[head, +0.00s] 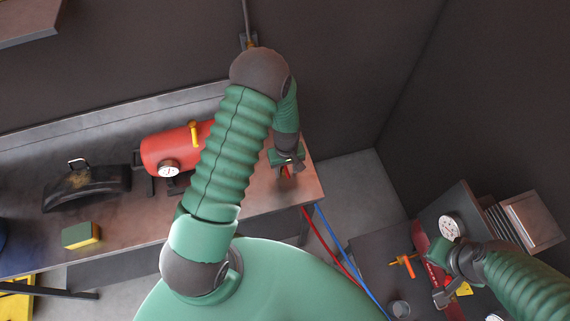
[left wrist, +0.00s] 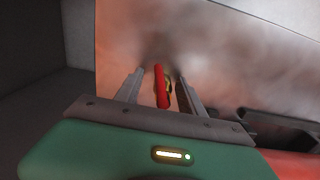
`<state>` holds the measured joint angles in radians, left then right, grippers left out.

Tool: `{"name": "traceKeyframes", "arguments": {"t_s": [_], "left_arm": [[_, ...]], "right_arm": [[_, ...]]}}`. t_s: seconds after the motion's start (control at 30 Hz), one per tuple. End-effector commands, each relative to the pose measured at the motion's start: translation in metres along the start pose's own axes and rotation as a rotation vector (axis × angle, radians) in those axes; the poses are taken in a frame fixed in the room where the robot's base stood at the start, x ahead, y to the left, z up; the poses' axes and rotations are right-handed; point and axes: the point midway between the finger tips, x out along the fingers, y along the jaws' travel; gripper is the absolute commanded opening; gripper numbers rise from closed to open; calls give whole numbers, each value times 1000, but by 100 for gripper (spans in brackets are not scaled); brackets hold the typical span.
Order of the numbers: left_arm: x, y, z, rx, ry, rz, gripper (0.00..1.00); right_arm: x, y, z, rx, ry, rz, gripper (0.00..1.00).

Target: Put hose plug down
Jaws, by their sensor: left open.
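The hose plug is red with a brass-coloured part, and it shows in the left wrist view (left wrist: 162,88) between my two fingers. My left gripper (left wrist: 160,82) is open, with a finger on either side of the plug and gaps visible beside it. In the head view my left gripper (head: 290,168) is low over the right end of the workbench (head: 300,192). There only a bit of red shows by the fingers, and the arm hides much of the area. Whether the plug touches the bench top is hard to tell. My right gripper (head: 450,291) is at the lower right.
A red tank with a gauge (head: 160,153) stands on the bench, left of my left arm. A black curved part (head: 85,188) and a green-yellow sponge (head: 81,235) lie further left. Red (head: 328,243) and blue (head: 343,253) hoses hang past the bench's right end.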

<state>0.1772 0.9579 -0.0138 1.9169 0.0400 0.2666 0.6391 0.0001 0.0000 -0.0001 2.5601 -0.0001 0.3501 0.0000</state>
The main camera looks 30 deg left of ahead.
Motion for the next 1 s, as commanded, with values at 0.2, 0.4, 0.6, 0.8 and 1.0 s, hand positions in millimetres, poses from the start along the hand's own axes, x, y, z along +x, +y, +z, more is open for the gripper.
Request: {"name": "traceKeyframes", "arguments": {"t_s": [0.2, 0.4, 0.6, 0.8, 1.0], "left_arm": [[-42, 0, -4, -1, 5, 6, 46], [-95, 0, -3, -1, 5, 5, 46], [-125, 0, -1, 5, 3, 4, 46], [-173, -3, 55, 389, 90, 64, 46], [-198, -22, 113, 819, 208, 101, 46]], "right_arm": [[6, 0, 1, 0, 0, 0, 0], [16, 0, 4, 0, 0, 0, 0], [19, 0, 4, 0, 0, 0, 0], [18, 0, 4, 0, 0, 0, 0], [19, 0, 4, 0, 0, 0, 0]]}}
